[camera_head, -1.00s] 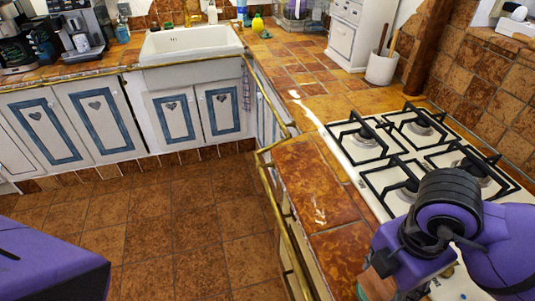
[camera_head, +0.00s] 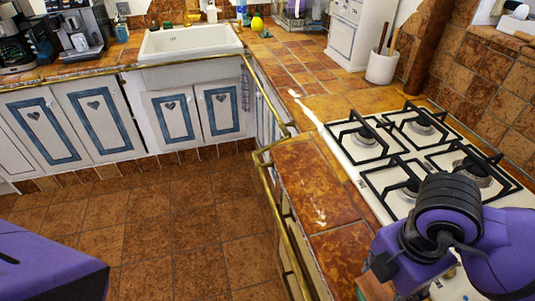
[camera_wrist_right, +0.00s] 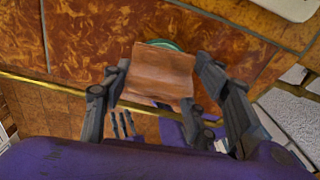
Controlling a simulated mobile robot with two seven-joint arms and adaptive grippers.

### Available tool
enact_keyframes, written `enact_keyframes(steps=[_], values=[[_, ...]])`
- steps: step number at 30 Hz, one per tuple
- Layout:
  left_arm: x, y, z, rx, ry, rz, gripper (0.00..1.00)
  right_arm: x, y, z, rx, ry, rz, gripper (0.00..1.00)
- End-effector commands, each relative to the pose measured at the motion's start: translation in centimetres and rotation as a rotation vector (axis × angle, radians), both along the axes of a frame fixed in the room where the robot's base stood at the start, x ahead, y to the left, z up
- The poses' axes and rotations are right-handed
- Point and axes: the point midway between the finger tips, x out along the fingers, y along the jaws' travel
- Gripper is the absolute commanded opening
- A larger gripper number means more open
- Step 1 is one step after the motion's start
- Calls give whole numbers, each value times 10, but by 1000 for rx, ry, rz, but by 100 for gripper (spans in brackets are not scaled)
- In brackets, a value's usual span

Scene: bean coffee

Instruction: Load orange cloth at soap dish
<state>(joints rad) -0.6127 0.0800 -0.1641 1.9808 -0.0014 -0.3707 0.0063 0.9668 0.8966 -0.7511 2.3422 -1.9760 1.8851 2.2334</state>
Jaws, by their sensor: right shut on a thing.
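My right gripper (camera_wrist_right: 162,64) is shut on a folded orange-brown piece (camera_wrist_right: 160,80) that looks like the orange cloth. It holds it above the front edge of the tiled counter, left of the stove. In the head view a corner of the cloth (camera_head: 374,287) shows at the bottom edge, below my purple wrist. A teal-green rim (camera_wrist_right: 178,45) shows just beyond the cloth in the wrist view. It may be the soap dish, but most of it is hidden, and I cannot tell whether the cloth touches it. My left gripper is not in view.
A gas stove (camera_head: 350,151) with black grates lies right of the narrow counter strip (camera_head: 305,178). A brass rail (camera_head: 284,215) runs along the counter's front. A white sink (camera_head: 190,42), coffee machines (camera_head: 78,38) and a white utensil pot (camera_head: 381,67) stand farther back.

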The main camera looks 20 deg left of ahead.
Motion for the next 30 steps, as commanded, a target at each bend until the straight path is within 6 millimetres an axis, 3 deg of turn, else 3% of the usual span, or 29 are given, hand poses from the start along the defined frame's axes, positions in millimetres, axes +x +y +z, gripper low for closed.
enact_keyframes(steps=[30], values=[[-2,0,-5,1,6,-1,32,0,0,-9,1,1,0,33]])
